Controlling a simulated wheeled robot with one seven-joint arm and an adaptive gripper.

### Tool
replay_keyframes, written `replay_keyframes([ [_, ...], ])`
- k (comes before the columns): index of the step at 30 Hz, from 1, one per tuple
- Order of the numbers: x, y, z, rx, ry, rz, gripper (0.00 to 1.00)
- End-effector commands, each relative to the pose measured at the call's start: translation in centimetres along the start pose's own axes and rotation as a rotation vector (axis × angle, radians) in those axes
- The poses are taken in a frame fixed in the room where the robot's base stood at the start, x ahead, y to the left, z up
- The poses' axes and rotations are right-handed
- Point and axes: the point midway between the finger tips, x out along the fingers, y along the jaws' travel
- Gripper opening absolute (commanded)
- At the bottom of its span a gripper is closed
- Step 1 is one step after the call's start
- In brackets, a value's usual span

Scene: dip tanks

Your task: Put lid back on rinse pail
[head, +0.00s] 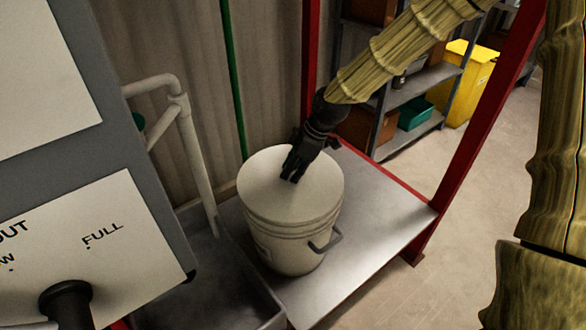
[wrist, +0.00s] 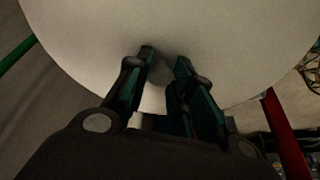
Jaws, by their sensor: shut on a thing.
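The white rinse pail (head: 290,252) stands upright on a grey metal shelf, with its wire handle hanging at the right side. The round white lid (head: 262,195) lies over the pail's mouth and looks level. I cannot tell whether its rim is fully seated all round. My gripper (head: 293,172) points down at the lid's top from behind, and its fingers are closed there. In the wrist view the pale lid (wrist: 85,35) fills the upper part. My fingers (wrist: 167,68) reach its middle and hide whatever grip part is between them.
The metal shelf (head: 375,215) has free room right of the pail. A red post (head: 470,125) stands at its right corner. A pale pipe (head: 195,150) and a grey basin (head: 215,285) are at the left, beside a control panel (head: 75,250). A yellow bin (head: 472,85) stands behind.

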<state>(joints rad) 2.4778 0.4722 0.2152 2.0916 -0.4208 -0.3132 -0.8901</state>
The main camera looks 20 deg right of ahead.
Motion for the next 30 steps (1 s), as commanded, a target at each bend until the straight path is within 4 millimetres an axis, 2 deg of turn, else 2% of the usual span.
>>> replay_keyframes([
  [12, 0.63, 0.02, 0.25, 0.000, 0.000, 0.001, 0.00],
  [13, 0.65, 0.00, 0.28, 0.000, 0.000, 0.000, 0.27],
  [16, 0.64, 0.00, 0.27, 0.000, 0.000, 0.000, 0.45],
  [26, 0.56, 0.00, 0.24, 0.000, 0.000, 0.000, 0.45],
  [30, -0.14, 0.01, -0.06, 0.000, 0.000, 0.001, 0.45],
])
